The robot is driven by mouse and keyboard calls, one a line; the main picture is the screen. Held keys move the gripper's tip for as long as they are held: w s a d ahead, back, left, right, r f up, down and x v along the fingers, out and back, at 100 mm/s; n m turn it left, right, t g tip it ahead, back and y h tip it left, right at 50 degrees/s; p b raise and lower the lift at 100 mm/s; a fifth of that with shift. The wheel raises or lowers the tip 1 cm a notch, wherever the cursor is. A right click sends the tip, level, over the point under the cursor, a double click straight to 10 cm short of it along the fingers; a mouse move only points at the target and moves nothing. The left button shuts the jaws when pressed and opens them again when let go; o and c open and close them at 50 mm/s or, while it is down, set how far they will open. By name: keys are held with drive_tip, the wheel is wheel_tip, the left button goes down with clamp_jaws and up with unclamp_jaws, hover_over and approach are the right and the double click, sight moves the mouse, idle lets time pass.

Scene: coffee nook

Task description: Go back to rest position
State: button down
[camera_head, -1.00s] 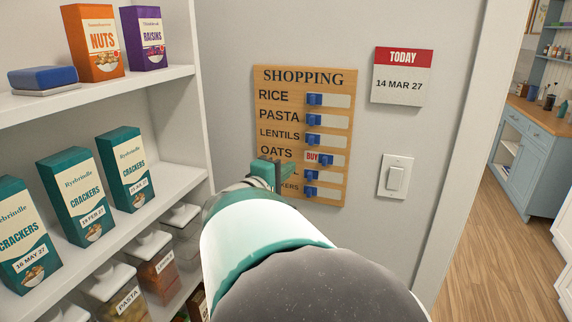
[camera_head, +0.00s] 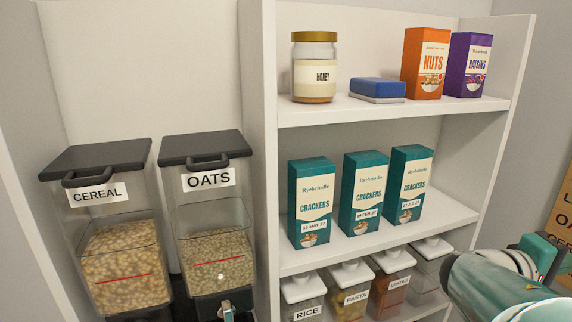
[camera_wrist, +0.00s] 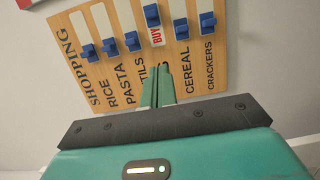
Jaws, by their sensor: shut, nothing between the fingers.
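My gripper (camera_head: 540,246) is at the right edge of the head view, its teal fingers near the edge of the shopping board (camera_head: 562,228). In the wrist view my gripper (camera_wrist: 159,72) has its two fingers together with nothing between them, in front of the board (camera_wrist: 115,62). They partly cover its labels. The board carries several blue sliders. One slider (camera_wrist: 152,16) is moved up from the line of the others, with a red BUY (camera_wrist: 157,36) showing below it. I cannot tell whether the fingertips touch the board.
A white shelf (camera_head: 385,112) holds honey, a blue-topped block, nuts and raisins boxes. Below stand three teal cracker boxes (camera_head: 362,195) and several labelled bins (camera_head: 349,295). Cereal (camera_head: 108,232) and oats (camera_head: 208,220) dispensers are at the left.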

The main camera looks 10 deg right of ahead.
drive_tip(key=a+f+t+y, duration=0.2)
drive_tip(key=a+f+y, duration=0.2)
drive_tip(key=a, duration=0.9)
drive_tip(key=w+a+f+t+y, duration=0.1)
drive_tip(key=a+f+t+y, duration=0.1)
drive_tip(key=a+y, duration=0.6)
drive_tip(key=w+a+f+n+t+y, duration=0.1)
drive_tip(key=a+f+t+y, duration=0.2)
drive_tip(key=a, duration=1.4)
wheel_tip(320, 180, down, 3)
drive_tip(key=y, duration=0.2)
drive_tip(key=shift+w+a+r+y, duration=0.15)
drive_tip(key=shift+w+a+y, duration=0.15)
drive_tip(key=shift+y, duration=0.1)
drive_tip(key=shift+s, duration=0.1)
